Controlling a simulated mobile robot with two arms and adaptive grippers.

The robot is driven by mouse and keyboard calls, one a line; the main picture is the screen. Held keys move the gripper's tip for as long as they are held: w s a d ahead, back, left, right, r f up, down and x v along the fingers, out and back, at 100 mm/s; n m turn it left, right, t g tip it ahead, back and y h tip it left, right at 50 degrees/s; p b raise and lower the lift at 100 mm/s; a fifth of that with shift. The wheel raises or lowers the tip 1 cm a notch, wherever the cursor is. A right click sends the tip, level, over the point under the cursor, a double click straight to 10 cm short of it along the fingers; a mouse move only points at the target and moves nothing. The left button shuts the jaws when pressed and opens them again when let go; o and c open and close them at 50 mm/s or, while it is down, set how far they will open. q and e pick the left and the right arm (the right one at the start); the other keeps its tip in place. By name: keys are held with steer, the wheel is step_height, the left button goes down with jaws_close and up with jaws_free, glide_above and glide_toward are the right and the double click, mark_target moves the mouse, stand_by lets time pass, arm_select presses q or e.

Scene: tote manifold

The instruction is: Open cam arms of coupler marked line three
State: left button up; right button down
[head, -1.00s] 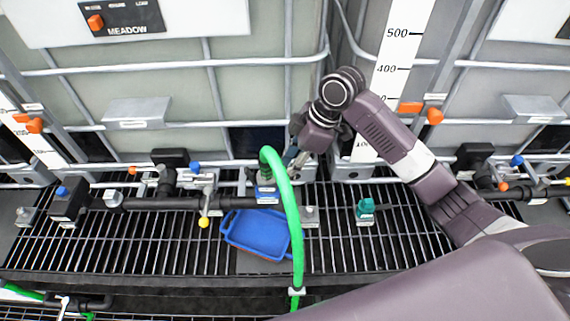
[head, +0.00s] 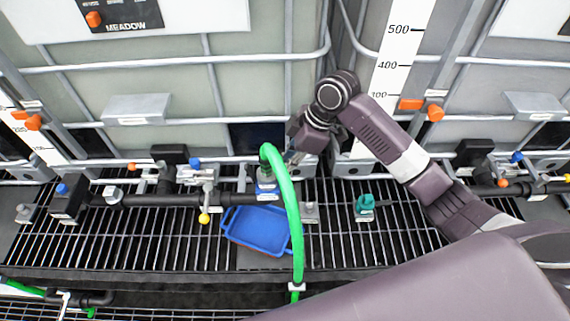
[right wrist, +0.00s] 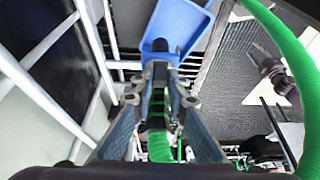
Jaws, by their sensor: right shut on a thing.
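A coupler (head: 267,187) with a blue body and a pale label sits at the end of the black pipe; its marking is too small to read. A green hose (head: 287,200) arches from its top and runs down to the front. My right gripper (head: 289,157) is just behind and right of the coupler, partly hidden by the hose. In the right wrist view my right gripper (right wrist: 160,88) has its fingers close together at the coupler, with green ribbing visible between them. My left gripper is not in view.
A blue tray (head: 229,233) lies on the black grating below the coupler. A teal-capped fitting (head: 365,206) stands to the right. A valve with a yellow-tipped handle (head: 205,217) is on the pipe to the left. Caged tanks stand close behind.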

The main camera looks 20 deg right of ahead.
steer(key=shift+d+f, duration=0.1)
steer(key=d+f+t+y+b, duration=0.1)
steer(key=y+b, duration=0.3)
steer(key=b, duration=0.4)
steer(key=d+f+t+y+b, duration=0.1)
steer(key=y+b, duration=0.2)
steer(key=b, duration=0.5)
steer(key=s+d+f+t+y+b, duration=0.1)
steer(key=y+b, duration=0.3)
steer(key=b, duration=0.4)
steer(key=shift+d+f+y+b, duration=0.3)
steer(key=shift+f+b, duration=0.05)
steer(key=shift+f, duration=0.05)
steer(key=c, duration=1.9)
jaws_free()
steer(key=shift+r, duration=0.1)
